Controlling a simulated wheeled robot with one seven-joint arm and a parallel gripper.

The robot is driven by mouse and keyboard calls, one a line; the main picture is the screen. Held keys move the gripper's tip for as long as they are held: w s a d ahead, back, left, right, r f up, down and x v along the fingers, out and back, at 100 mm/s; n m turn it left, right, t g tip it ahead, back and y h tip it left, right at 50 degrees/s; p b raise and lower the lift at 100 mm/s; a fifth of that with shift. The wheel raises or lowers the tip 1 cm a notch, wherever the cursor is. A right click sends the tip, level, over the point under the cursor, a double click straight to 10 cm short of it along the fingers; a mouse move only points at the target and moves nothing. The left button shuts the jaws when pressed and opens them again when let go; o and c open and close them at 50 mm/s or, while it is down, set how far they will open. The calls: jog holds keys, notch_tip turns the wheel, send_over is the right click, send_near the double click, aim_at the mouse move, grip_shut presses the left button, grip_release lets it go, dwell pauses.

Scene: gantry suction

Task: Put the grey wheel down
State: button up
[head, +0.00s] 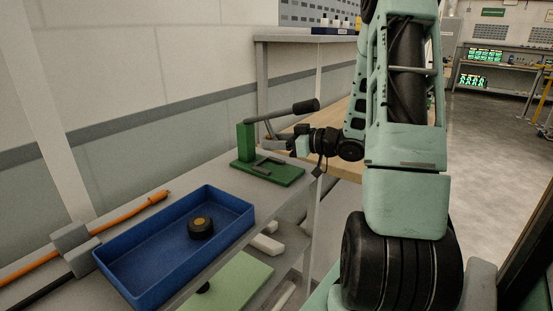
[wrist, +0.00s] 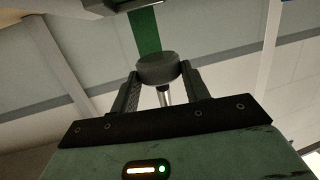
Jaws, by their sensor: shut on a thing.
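My gripper (head: 280,144) is at the green stand, to the right of its upright post and just under the lever. In the wrist view my gripper (wrist: 160,80) has its two dark fingers closed on the sides of a round grey wheel (wrist: 157,68). A thin metal rod shows behind the wheel, between the fingers. In the head view the wheel is too small to make out clearly at the fingertips. The green stand (head: 247,142) has a flat base on the bench and a dark-handled lever (head: 304,107). I cannot tell whether the wheel touches it.
A blue tray (head: 120,283) on the bench holds a black round part (head: 200,228) with a yellowish centre. An orange rod (head: 142,204) lies behind the tray. A light green panel (head: 232,285) is in front of it. A wooden-topped table (head: 335,119) stands behind my arm.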

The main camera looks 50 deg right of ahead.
aim_at(277, 168)
notch_tip(277, 168, down, 5)
jog(key=shift+s+d+f, duration=0.1)
jog(key=shift+w+f, duration=0.2)
jog(key=shift+f, duration=0.3)
jog(key=shift+f, duration=0.1)
jog(key=o, duration=1.1)
jog(key=shift+r, duration=0.2)
jog(key=v, duration=1.2)
jog(key=shift+b, duration=0.4)
jog(key=shift+s+f, duration=0.1)
jog(key=shift+f, duration=0.05)
